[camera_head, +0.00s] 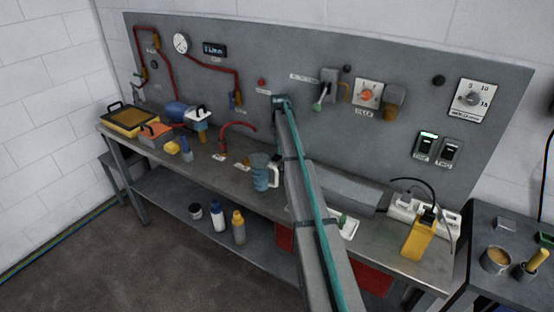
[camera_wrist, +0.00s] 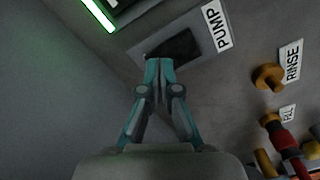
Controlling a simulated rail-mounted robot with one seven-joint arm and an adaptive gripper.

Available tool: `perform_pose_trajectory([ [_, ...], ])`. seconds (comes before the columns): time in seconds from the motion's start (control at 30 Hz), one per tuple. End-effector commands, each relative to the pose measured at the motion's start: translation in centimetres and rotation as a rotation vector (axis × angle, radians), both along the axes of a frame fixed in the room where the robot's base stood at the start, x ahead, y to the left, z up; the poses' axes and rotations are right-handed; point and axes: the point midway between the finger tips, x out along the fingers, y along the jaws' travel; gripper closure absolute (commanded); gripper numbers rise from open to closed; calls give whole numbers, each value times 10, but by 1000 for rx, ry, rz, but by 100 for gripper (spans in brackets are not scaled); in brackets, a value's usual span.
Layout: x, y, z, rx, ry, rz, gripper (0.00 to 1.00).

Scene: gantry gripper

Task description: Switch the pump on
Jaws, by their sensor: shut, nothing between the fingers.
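The pump switch (camera_wrist: 178,46) is a dark rocker on a grey plate in the wrist view, with a white PUMP label beside it. No light shows on its visible part. My gripper (camera_wrist: 159,62) is shut and empty, with its fingertips right at the switch's edge; I cannot tell whether they touch it. The fingertips cover part of the rocker. In the head view my gripper (camera_head: 280,101) is at the grey wall panel, and the arm hides what lies behind it.
A green-lit switch (camera_wrist: 98,12) is close by at the wrist view's top left. A yellow-brown RINSE knob (camera_wrist: 267,77) and a red fitting (camera_wrist: 282,137) lie to the right. In the head view, a jug (camera_head: 262,174) stands on the bench (camera_head: 205,165) beside my arm.

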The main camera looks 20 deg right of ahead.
Motion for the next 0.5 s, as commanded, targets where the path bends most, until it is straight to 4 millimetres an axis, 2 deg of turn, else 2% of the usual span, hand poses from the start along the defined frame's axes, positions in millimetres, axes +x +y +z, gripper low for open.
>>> perform_pose_trajectory([
  [0.5, 0, 0, -5, 0, 0, 0, 100],
])
